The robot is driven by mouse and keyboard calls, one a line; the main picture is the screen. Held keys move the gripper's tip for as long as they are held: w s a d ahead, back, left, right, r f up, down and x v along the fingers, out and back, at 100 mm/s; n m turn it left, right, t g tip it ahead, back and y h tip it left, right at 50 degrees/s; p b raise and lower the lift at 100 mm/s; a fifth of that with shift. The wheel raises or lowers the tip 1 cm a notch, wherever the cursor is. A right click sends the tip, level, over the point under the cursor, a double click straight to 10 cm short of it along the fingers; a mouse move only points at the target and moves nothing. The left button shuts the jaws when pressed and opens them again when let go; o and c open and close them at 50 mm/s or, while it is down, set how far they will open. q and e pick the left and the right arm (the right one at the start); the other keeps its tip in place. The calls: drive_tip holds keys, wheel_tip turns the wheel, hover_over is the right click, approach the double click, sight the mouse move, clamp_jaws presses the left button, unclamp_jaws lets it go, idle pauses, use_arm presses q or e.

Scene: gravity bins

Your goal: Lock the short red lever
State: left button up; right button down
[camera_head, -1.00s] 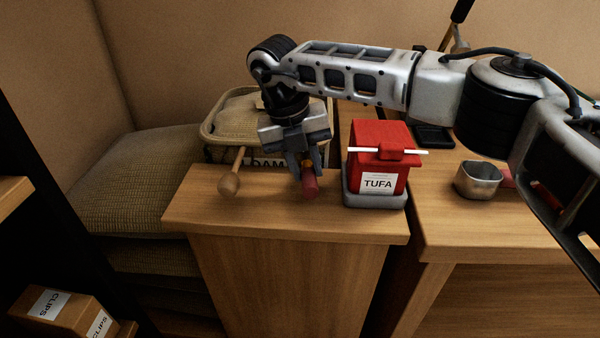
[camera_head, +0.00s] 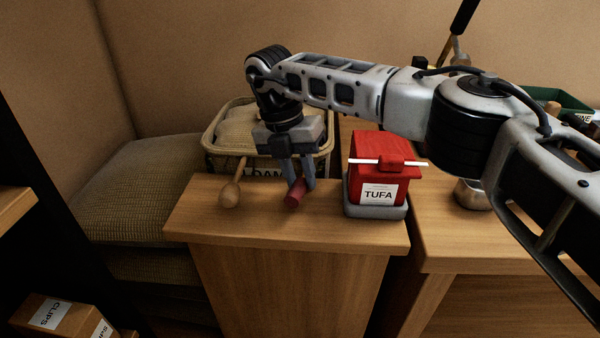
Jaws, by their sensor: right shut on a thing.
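The short red lever (camera_head: 294,194) shows as a dull red cylindrical grip above the front wooden cabinet top. My right gripper (camera_head: 300,183) points down over it and is shut on it, with its fingers on either side of the grip. The lever's lower end sticks out below the fingers, tilted down to the left. Its other end and its pivot are hidden behind the gripper. My left gripper is not in view.
A red box labelled TUFA (camera_head: 383,180) stands close right of the gripper, with a white rod across it. A wooden round-knobbed handle (camera_head: 230,193) is to the left. A woven basket (camera_head: 213,140) sits behind. A metal cup (camera_head: 470,194) is partly hidden by my arm.

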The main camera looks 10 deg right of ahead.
drive_tip(key=shift+w, duration=0.1)
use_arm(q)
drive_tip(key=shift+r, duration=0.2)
use_arm(e)
drive_tip(key=c, duration=1.2)
unclamp_jaws()
drive_tip(key=shift+o, duration=0.2)
use_arm(q)
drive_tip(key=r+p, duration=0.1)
drive_tip(key=p, duration=0.2)
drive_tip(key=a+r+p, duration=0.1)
drive_tip(key=p, duration=0.2)
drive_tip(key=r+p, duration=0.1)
drive_tip(key=p, duration=0.3)
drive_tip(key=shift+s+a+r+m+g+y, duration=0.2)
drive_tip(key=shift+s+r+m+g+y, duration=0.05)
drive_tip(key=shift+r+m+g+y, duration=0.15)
use_arm(e)
drive_tip(key=v, duration=1.6)
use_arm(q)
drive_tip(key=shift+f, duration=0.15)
use_arm(e)
drive_tip(key=shift+a, duration=0.1)
